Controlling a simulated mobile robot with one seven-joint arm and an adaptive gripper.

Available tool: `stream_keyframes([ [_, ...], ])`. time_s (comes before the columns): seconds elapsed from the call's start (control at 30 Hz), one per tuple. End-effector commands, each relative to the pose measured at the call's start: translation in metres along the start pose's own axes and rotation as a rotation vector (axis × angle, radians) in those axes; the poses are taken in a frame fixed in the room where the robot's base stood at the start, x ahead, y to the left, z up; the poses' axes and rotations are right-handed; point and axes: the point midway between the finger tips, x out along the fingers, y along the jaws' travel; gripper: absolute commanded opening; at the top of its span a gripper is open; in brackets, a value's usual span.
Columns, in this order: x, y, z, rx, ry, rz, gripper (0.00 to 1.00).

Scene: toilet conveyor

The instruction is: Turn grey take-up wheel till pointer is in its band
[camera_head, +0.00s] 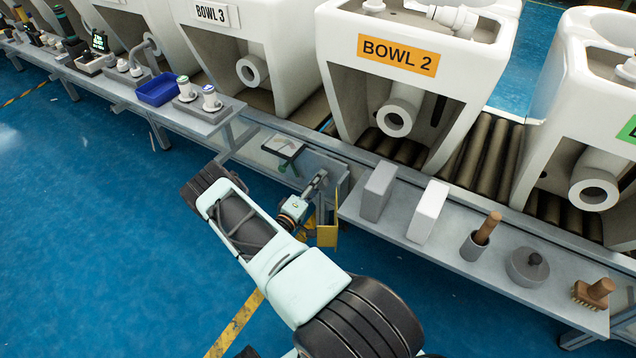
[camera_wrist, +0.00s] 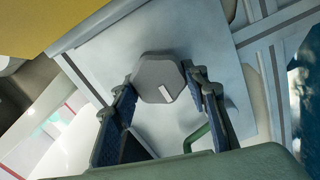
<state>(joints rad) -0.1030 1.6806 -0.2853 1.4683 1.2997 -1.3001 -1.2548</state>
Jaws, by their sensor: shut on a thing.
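The grey take-up wheel (camera_wrist: 159,77) shows in the wrist view as a faceted grey knob with a white mark on its face, in front of a pale metal plate. My gripper (camera_wrist: 162,84) has one finger on each side of it and is shut on it. In the head view my gripper (camera_head: 318,181) is at the front of the conveyor frame, and the wheel is hidden there. A small pale panel with a dark edge (camera_head: 283,146) lies just behind and left of the gripper. It may be the gauge; its pointer and band are too small to read.
A yellow box-like part (camera_head: 328,228) hangs close to the right of my gripper. A green curved handle (camera_wrist: 197,138) is close below the wheel in the wrist view. A grey shelf (camera_head: 388,229) with blocks and brushes is on the right. Bowl 2 (camera_head: 345,110) stands behind.

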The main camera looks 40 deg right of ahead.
Motion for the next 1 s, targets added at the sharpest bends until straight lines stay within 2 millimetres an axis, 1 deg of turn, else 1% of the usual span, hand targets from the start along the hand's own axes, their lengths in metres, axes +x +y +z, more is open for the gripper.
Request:
stream_keyframes([
  [0.6, -0.0008, -0.0033, 0.0014, -0.578, 0.000, 0.000, 0.17],
  [0.8, -0.0006, -0.0039, 0.0021, -0.729, -0.001, -0.001, 0.17],
  [1.0, -0.0008, -0.0042, 0.0026, -0.833, -0.002, -0.001, 0.17],
])
